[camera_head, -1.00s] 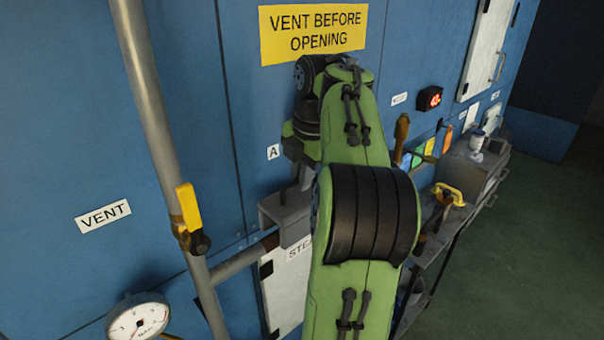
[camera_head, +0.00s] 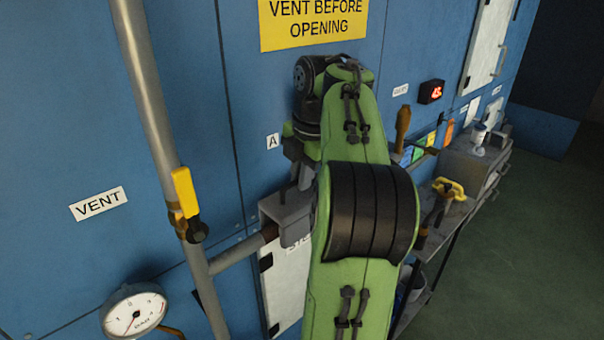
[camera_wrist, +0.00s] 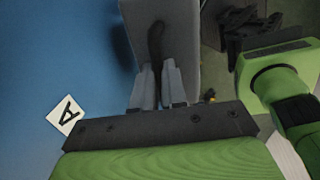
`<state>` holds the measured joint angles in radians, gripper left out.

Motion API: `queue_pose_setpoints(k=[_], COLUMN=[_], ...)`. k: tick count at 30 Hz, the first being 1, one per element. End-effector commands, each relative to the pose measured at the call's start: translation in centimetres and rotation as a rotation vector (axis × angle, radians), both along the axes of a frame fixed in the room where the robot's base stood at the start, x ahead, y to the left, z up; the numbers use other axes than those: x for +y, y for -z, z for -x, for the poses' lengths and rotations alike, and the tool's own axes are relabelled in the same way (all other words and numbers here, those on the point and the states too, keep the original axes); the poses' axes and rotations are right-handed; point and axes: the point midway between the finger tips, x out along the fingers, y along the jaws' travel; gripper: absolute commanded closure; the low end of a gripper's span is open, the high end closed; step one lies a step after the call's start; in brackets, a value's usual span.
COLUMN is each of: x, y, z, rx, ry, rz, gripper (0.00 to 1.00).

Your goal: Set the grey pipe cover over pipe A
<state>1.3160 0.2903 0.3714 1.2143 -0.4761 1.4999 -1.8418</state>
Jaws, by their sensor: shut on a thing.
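The grey pipe cover (camera_head: 288,218) is a grey trough-like piece below the "A" label (camera_head: 272,141) on the blue wall. My gripper (camera_head: 304,178) is above it and shut on its handle. The wrist view shows the fingers (camera_wrist: 157,85) closed around the dark handle, with the grey cover (camera_wrist: 181,40) beyond them. Pipe A (camera_head: 238,254) runs from the upright pipe toward the cover, and a brown stretch (camera_head: 269,232) meets the cover's left end. The cover overlaps the pipe in the picture; whether it rests on it I cannot tell. My arm hides the cover's right side.
An upright pipe (camera_head: 150,120) with a yellow-handled valve (camera_head: 186,195) stands left, above a gauge (camera_head: 134,311). A white panel (camera_head: 284,287) is below the cover. A shelf (camera_head: 455,220) with tools and a grey box (camera_head: 470,165) is at right.

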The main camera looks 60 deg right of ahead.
Motion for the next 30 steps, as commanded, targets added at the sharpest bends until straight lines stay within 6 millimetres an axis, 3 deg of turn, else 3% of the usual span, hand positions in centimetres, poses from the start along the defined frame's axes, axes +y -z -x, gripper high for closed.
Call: queue_pose_setpoints(k=[25, 26, 30], x=[0.0, 0.0, 0.0], y=[2.2, 2.2, 2.1], z=[0.0, 0.0, 0.0], rx=[-0.001, -0.001, -0.001], ry=[-0.001, 0.0, 0.0], rz=[0.001, 0.001, 0.001], gripper=[1.0, 0.85, 0.64])
